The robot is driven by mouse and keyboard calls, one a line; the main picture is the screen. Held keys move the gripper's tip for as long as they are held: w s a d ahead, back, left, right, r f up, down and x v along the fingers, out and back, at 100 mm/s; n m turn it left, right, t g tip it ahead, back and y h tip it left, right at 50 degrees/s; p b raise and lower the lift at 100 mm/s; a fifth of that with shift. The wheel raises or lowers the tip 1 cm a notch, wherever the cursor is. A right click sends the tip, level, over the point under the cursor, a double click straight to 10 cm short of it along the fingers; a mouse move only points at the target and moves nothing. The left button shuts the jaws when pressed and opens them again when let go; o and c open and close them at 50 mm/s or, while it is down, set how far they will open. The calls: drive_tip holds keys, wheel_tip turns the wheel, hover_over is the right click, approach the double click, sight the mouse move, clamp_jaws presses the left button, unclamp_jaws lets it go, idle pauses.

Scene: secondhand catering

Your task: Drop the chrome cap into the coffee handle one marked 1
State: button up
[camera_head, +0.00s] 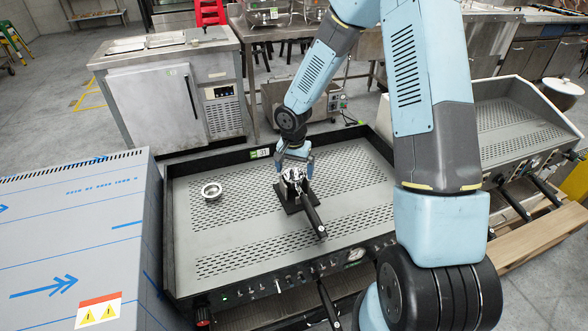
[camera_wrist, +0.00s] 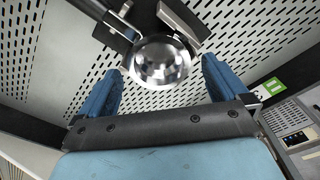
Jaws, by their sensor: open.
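A coffee handle (camera_head: 311,211) with a black grip lies on a dark stand (camera_head: 291,207) on the perforated machine top, its grip pointing to the front. At its head is a round shiny chrome piece (camera_head: 292,175). The wrist view shows this chrome piece (camera_wrist: 160,62) large, between and slightly beyond my fingers. I cannot tell whether it is the cap or the handle's own cup. My gripper (camera_head: 295,165) is open over the handle's head, fingers apart on both sides. No mark 1 is readable.
A small chrome ring-shaped cup (camera_head: 212,191) stands alone on the machine top (camera_head: 240,235), to the left. A raised dark rim (camera_head: 168,230) borders the top. A blue-marked steel box (camera_head: 75,245) stands at left. The top's left half is mostly free.

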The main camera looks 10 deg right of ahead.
wheel_tip(320, 180, up, 14)
drive_tip(key=s+d+r+n+t+h, duration=0.1)
drive_tip(key=s+d+r, duration=0.3)
drive_tip(key=s+r, duration=0.3)
drive_tip(key=s+d+r+n+t, duration=0.1)
drive_tip(key=s+d+r, duration=0.35)
drive_tip(key=r, duration=0.45)
drive_tip(key=s+d+r+n+t, duration=0.1)
drive_tip(key=s+d+r, duration=0.1)
drive_tip(key=s, duration=0.6)
drive_tip(key=s+d+r+n+t+y, duration=0.1)
drive_tip(key=s+d+r+n+t, duration=0.1)
drive_tip(key=s+r, duration=0.3)
drive_tip(key=s, duration=0.3)
drive_tip(key=shift+s+d+r, duration=0.15)
drive_tip(key=shift+s+d, duration=0.1)
drive_tip(key=shift+d, duration=0.1)
